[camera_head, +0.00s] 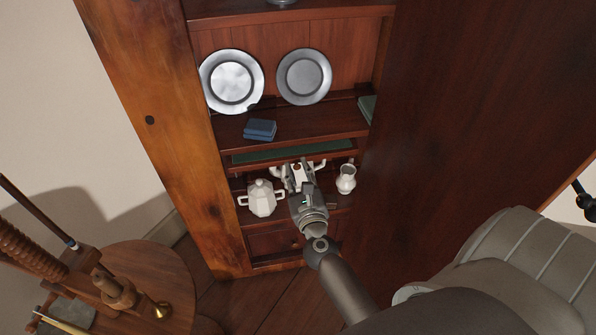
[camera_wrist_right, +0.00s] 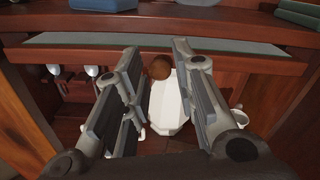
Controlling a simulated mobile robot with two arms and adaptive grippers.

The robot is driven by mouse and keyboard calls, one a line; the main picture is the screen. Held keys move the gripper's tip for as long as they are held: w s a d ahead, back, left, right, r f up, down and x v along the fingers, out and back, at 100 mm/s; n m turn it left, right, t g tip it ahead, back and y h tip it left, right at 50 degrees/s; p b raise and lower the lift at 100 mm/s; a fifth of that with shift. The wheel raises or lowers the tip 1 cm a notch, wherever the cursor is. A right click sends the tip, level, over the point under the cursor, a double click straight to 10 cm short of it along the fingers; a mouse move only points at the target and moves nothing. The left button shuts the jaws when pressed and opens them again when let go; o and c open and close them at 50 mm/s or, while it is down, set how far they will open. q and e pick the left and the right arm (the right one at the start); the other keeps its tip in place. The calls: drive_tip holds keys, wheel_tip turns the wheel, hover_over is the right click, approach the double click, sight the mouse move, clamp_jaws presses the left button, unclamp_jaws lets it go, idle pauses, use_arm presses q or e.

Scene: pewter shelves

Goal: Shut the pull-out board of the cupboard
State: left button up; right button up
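The cupboard (camera_head: 167,120) is a tall wooden one with open shelves. Its pull-out board (camera_head: 290,151) is a thin wooden panel with a green top, below the shelf with the blue books; in the wrist view (camera_wrist_right: 110,47) it crosses the upper part. Some green surface shows, but how far it sticks out is hard to tell. My right gripper (camera_head: 298,178) is just below and in front of the board's edge. In the wrist view its fingers (camera_wrist_right: 155,90) are apart. A round brown knob (camera_wrist_right: 158,66) shows between them, near the board's front. My left gripper is out of view.
A white lidded pot (camera_head: 262,198) and a white jug (camera_head: 346,179) stand left and right of my gripper. Another white vessel (camera_wrist_right: 169,105) shows between the fingers. Blue books (camera_head: 260,129) and two pewter plates (camera_head: 231,81) (camera_head: 304,76) stand above. A wooden table (camera_head: 150,275) is at lower left.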

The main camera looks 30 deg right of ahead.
sight(297, 164)
clamp_jaws()
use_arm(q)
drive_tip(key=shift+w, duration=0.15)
use_arm(e)
drive_tip(key=shift+w+d+r, duration=0.1)
drive_tip(key=shift+w, duration=0.25)
drive_tip(key=x, duration=0.3)
drive_tip(key=shift+w, duration=0.2)
drive_tip(key=shift+w+d, duration=0.15)
drive_tip(key=shift+w, duration=0.05)
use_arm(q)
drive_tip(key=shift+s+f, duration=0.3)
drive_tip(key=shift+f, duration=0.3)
use_arm(e)
drive_tip(key=shift+r, duration=0.15)
